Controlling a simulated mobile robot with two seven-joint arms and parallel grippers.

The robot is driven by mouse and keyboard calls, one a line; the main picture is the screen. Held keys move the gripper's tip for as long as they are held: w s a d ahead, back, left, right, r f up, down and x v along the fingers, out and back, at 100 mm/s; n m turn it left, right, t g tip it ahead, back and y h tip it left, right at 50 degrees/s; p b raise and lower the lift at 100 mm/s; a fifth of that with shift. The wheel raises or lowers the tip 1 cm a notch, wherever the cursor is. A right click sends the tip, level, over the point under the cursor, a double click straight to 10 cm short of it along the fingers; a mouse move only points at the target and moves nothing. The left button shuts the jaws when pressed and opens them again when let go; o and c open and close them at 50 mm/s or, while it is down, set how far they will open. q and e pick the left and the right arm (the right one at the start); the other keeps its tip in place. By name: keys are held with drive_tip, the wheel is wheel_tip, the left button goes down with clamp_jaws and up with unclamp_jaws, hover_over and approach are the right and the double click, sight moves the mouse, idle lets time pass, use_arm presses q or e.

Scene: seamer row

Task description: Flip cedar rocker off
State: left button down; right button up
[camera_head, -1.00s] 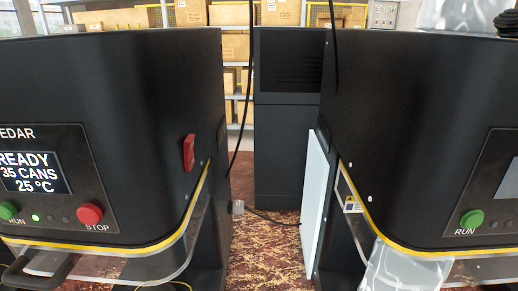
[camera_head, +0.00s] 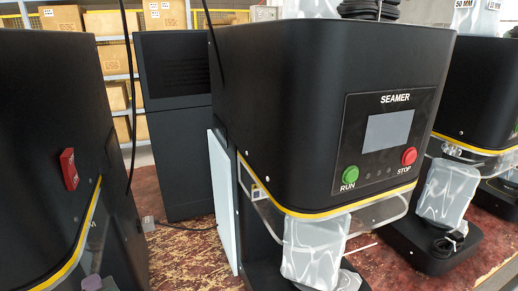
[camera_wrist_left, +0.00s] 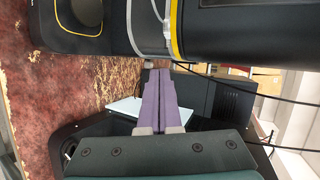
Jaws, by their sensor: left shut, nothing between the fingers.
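The red rocker switch (camera_head: 69,169) is on the black side wall of the left machine, the cedar seamer (camera_head: 40,120), whose front panel is now outside the head view. I cannot tell which way the rocker is tipped. My left gripper (camera_wrist_left: 160,78) has purple fingers, shut and empty, and points toward the gap between machines in the left wrist view. A purple-grey fingertip (camera_head: 92,283) shows at the head view's bottom left edge, below and apart from the rocker. The rocker is not visible in the left wrist view. My right gripper is not in view.
A second black machine labelled SEAMER (camera_head: 330,110), with a blank screen, stands right of the gap. A white panel (camera_head: 222,195) leans by its side, and a dark cabinet (camera_head: 175,110) stands behind. Black cables hang in the gap. Another machine (camera_head: 480,100) is farther right.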

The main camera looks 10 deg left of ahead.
sight(72, 169)
use_arm(q)
drive_tip(key=w+d+r+m+t+y, duration=0.2)
drive_tip(key=d+r+t, duration=0.3)
drive_tip(key=r, duration=0.3)
drive_tip(key=shift+w+d+m+y+b, duration=0.3)
drive_tip(key=shift+w+m+y+b, duration=0.1)
drive_tip(key=shift+w, duration=0.35)
drive_tip(key=w+a+p, duration=0.5)
drive_tip(key=a+p, duration=0.1)
drive_tip(key=a, duration=0.4)
drive_tip(key=shift+a+r, duration=0.3)
drive_tip(key=shift+r, duration=0.1)
